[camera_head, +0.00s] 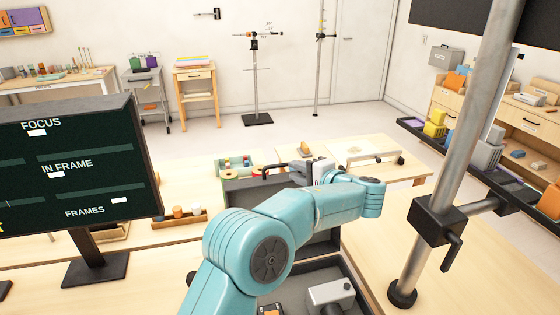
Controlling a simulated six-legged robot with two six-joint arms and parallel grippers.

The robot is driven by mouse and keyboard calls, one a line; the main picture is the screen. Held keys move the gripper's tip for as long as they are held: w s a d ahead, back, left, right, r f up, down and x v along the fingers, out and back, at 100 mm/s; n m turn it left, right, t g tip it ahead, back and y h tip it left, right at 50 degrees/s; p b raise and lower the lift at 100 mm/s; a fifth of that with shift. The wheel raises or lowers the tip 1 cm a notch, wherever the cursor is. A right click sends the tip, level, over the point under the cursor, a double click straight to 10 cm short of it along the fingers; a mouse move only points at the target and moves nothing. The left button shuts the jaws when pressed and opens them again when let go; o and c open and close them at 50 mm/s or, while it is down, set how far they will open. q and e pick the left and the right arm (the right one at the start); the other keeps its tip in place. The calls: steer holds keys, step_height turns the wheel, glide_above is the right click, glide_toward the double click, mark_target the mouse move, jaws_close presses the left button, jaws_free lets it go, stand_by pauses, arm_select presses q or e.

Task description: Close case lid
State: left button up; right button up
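The dark grey case stands open on the wooden table. Its lid (236,192) is raised behind the base, and my teal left arm hides much of it. The case base (352,276) shows below the arm, with a light grey device (330,293) inside. My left arm crosses in front of the case and bends back at the wrist. My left gripper (298,168) is at the lid's top edge, by a black bar. Whether its fingers are open or touch the lid cannot be made out. My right gripper is not in view.
A dark sign board (75,165) stands at the left, and a metal pole with a clamp (437,220) rises at the right.

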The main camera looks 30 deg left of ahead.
mark_target(283, 166)
arm_select(q)
steer(key=p+x, duration=0.1)
steer(key=x, duration=0.5)
steer(key=shift+p, duration=0.3)
steer(key=shift+w+a+f, duration=0.15)
steer(key=shift+w+a, duration=0.05)
steer(key=shift+a, duration=0.3)
steer(key=shift+s+d, duration=0.1)
steer(key=shift+c, duration=0.6)
jaws_close()
